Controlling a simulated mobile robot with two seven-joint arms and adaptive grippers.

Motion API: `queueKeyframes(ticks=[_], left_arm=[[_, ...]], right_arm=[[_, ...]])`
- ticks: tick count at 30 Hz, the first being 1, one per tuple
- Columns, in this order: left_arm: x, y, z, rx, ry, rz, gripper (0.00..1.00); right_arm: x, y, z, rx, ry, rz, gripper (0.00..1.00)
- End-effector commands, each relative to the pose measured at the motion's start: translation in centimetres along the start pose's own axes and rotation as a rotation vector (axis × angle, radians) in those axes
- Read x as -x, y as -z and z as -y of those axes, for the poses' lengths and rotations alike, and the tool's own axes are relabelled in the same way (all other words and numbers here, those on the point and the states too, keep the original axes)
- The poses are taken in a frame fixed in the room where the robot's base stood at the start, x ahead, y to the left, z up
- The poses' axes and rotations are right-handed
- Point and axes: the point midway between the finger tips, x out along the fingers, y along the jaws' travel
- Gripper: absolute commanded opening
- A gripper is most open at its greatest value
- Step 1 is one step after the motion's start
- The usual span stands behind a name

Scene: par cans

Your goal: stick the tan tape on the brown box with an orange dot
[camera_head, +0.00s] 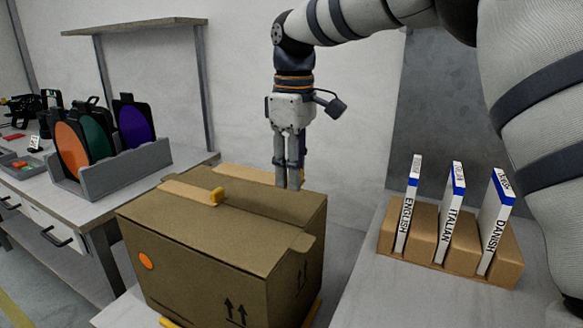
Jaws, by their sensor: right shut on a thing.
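The brown box (205,255) stands in the lower middle, with an orange dot (146,261) on its front left side. A tan strip (187,191), which looks like the tape, lies on the left part of the box top, with a small yellow piece (217,196) at its right end. Another pale tan strip (243,174) runs along the far edge of the top; I cannot tell if it is tape or a flap. My right gripper (288,184) points down at that far edge, fingers together. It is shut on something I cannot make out. My left gripper is not in view.
A bench (50,190) at left carries a grey rack (125,170) with orange, green and purple discs. At right, a brown holder (420,240) with several language-labelled booklets (453,205) stands on a grey table (375,290). A shelf (135,26) hangs above left.

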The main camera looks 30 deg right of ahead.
Motion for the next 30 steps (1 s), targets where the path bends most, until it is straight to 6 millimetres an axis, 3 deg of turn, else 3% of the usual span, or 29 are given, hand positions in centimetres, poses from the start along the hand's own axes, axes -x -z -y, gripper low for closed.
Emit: queueKeyframes(ticks=[14,22,30], left_arm=[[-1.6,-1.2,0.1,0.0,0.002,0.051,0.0],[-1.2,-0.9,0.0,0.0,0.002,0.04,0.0],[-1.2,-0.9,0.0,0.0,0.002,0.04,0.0]], right_arm=[[-6.2,-0.1,0.1,0.0,0.004,0.005,0.13],[-7.8,0.0,0.0,0.0,0.001,0.001,0.13],[-8.0,0.0,0.0,0.0,0.001,0.001,0.13]])
